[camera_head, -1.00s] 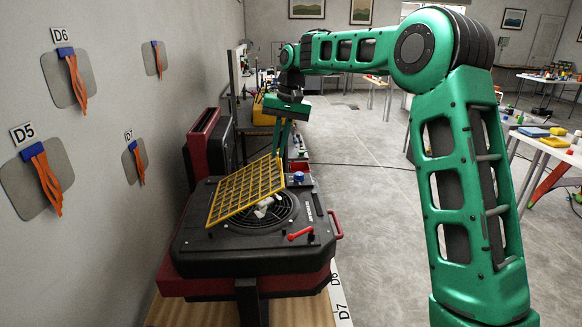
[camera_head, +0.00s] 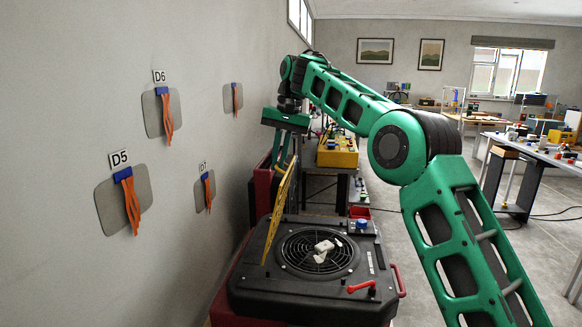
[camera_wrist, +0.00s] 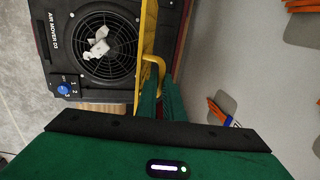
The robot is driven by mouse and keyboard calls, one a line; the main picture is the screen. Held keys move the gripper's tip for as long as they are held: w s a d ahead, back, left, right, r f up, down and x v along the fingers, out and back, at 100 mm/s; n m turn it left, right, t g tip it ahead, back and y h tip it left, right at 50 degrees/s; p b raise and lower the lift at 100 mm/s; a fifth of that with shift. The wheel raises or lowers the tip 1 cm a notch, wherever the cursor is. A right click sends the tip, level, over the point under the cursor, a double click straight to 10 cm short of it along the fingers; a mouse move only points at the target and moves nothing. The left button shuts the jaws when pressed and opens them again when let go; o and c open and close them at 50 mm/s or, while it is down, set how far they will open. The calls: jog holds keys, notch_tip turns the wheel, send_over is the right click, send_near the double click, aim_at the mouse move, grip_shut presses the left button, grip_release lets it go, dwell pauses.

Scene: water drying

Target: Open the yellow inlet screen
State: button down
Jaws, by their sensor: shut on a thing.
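The yellow inlet screen (camera_head: 281,212) stands nearly upright on the left side of the black air mover (camera_head: 300,297). It shows edge-on in the wrist view (camera_wrist: 146,45). My gripper (camera_head: 284,165) is shut on the screen's yellow handle (camera_wrist: 155,66), at the far edge of the screen. The round fan inlet (camera_head: 314,253) is uncovered. White crumpled scraps (camera_head: 322,250) lie on its grille, and they also show in the wrist view (camera_wrist: 97,45).
A red lever (camera_head: 361,287) and a blue knob (camera_head: 361,224) sit on the air mover's top. The wall with grey pads and orange strips (camera_head: 131,206) is close on the left. A yellow case (camera_head: 338,150) stands behind.

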jog(key=shift+w+a+f, duration=0.1)
jog(key=shift+w+a, duration=0.1)
jog(key=shift+a, duration=0.75)
jog(key=c, duration=1.9)
grip_release()
jog(key=shift+w, duration=0.1)
jog(key=shift+d, duration=0.15)
